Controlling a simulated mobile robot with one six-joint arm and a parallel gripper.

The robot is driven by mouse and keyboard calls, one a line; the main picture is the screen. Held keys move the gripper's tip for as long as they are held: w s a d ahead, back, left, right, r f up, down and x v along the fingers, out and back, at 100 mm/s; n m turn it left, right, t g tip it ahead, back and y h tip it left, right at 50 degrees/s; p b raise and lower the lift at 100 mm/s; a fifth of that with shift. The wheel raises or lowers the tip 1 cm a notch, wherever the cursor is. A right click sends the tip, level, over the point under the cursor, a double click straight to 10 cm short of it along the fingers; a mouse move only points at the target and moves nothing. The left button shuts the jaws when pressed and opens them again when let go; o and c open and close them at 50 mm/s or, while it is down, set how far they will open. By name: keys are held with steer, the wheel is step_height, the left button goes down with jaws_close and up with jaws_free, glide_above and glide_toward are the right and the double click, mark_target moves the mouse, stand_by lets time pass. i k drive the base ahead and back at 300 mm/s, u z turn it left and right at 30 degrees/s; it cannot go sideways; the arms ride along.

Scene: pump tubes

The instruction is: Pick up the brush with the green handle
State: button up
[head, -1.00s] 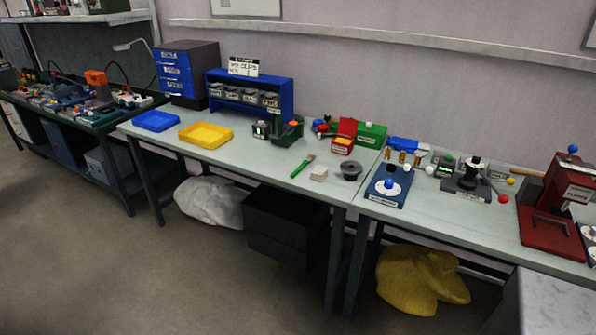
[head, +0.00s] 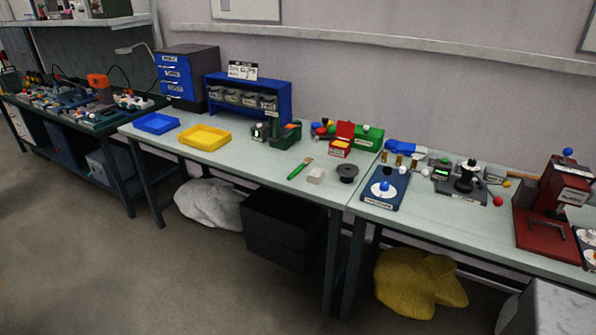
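The brush with the green handle (head: 297,171) lies on the pale green tabletop (head: 240,157) of the middle bench, near its front edge. Its handle end points toward the front left and its light brown bristle end toward the back right. Nothing lies on top of it. My gripper does not show in the head view.
A small pale block (head: 316,175) and a dark round dish (head: 347,172) stand just right of the brush. A yellow tray (head: 205,137) and a blue tray (head: 156,123) lie to the left. A green holder (head: 286,133) stands behind. The tabletop left of the brush is clear.

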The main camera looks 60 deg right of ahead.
mark_target(307, 160)
steer(key=z, duration=0.05)
steer(key=i, duration=0.95)
steer(key=u, duration=0.05)
